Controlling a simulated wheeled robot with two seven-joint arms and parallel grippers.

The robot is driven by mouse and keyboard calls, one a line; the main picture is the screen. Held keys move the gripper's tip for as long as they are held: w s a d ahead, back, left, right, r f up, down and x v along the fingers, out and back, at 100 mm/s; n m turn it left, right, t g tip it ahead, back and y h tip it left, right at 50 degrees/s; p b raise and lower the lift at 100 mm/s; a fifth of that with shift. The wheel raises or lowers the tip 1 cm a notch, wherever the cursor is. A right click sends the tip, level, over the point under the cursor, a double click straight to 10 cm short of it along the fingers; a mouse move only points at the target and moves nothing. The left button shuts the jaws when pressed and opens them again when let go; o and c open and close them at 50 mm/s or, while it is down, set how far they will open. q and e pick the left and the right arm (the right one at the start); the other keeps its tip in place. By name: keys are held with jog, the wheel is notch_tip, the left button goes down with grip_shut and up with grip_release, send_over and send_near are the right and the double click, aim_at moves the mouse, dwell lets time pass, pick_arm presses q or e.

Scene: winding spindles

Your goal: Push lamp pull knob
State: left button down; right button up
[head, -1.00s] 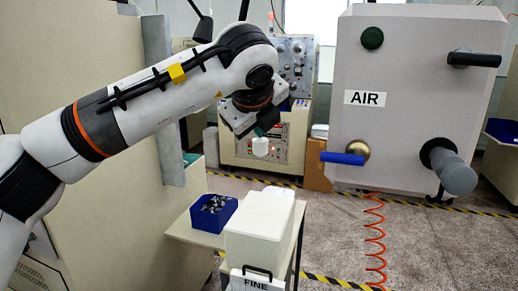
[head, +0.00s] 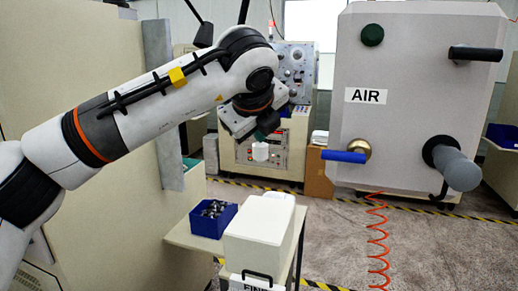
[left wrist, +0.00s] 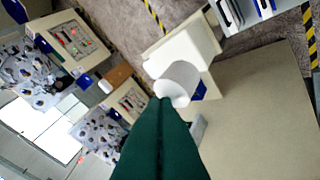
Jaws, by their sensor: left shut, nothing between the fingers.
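A small white cylinder (head: 260,152), which looks like the pull knob, shows just below my left gripper in the head view. It also shows in the left wrist view (left wrist: 180,80), just beyond the fingertips. My left gripper (head: 266,133) has dark green fingers, pressed together with nothing between them; they also fill the lower middle of the left wrist view (left wrist: 163,103). The fingertips overlap the edge of the white cylinder there. I cannot tell whether they touch it. Any cord or lamp joined to it cannot be made out. My right gripper is not in view.
A grey box marked AIR (head: 410,110) with a blue lever (head: 344,157) and black and grey handles stands at the right. A white box (head: 258,240) and a blue bin (head: 212,232) of parts stand on a low table. A tall beige cabinet (head: 80,60) stands at the left.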

aim_at(259, 146)
pick_arm(q)
jog(key=shift+f+b, duration=0.35)
jog(key=shift+b, duration=0.05)
jog(key=shift+r, duration=0.2)
dwell(0.3)
jog(key=shift+r+p, duration=0.3)
jog(key=shift+r, duration=0.45)
notch_tip(259, 146, up, 6)
jog(key=shift+p, duration=1.25)
jog(key=shift+f, duration=0.1)
